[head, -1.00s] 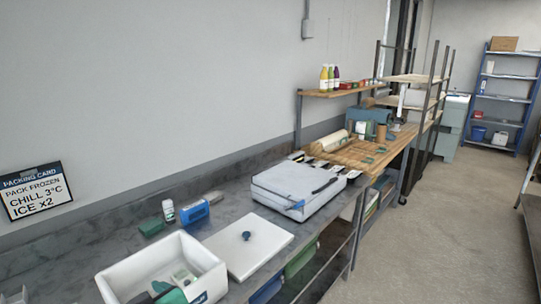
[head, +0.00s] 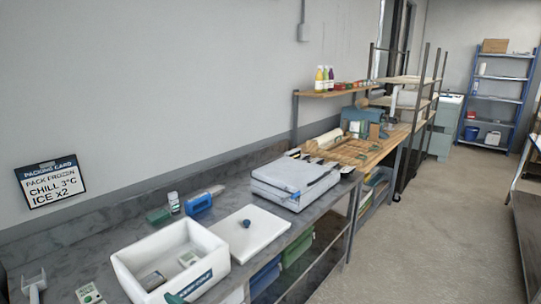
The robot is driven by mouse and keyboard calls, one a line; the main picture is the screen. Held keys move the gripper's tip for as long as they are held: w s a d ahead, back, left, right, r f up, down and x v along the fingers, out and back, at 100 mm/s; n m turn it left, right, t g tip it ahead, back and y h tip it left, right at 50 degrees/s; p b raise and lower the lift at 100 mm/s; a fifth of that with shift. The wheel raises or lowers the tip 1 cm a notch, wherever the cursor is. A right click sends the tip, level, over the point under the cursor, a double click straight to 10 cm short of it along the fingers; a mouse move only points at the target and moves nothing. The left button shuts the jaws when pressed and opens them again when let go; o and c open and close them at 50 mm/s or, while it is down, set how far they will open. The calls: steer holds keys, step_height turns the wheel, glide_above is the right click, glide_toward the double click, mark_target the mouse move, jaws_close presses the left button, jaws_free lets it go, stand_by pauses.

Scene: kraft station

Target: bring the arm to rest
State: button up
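My gripper and arm do not clearly show in the head view, so I cannot see the arm's pose or whether the gripper holds anything. The packing card (head: 50,182) on the wall reads "PACK FROZEN, CHILL 3°C, ICE X2". A white open box (head: 205,241) stands on the grey counter (head: 105,241), with a few small items inside. A dark green shape cuts across its near side at the bottom edge; I cannot tell what it is. The box's flat white lid (head: 270,231), with a dark blue knob, lies right of it.
A white scoop-like tool (head: 34,281) and a small device (head: 89,293) lie at the near left. A green block (head: 158,215), a small jar and a blue item (head: 199,203) stand behind the box. A grey case (head: 293,180) lies farther along. The floor (head: 405,230) at right is clear.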

steer(key=s+d+f+m+t+h, duration=0.2)
steer(key=s+d+f+m+h, duration=0.1)
steer(key=d+f, duration=0.7)
steer(key=s+d+f+m+t+h, duration=0.2)
steer(key=s+d+f+m+t, duration=0.15)
steer(key=d+f, duration=0.65)
steer(key=s+d+f+m+h, duration=0.1)
steer(key=s+d+h, duration=0.1)
steer(key=s, duration=1)
steer(key=s+d+f+m+t+h, duration=0.1)
steer(key=s+d, duration=0.4)
steer(key=s, duration=0.7)
steer(key=shift+f+h, duration=0.45)
steer(key=shift+h, duration=0.15)
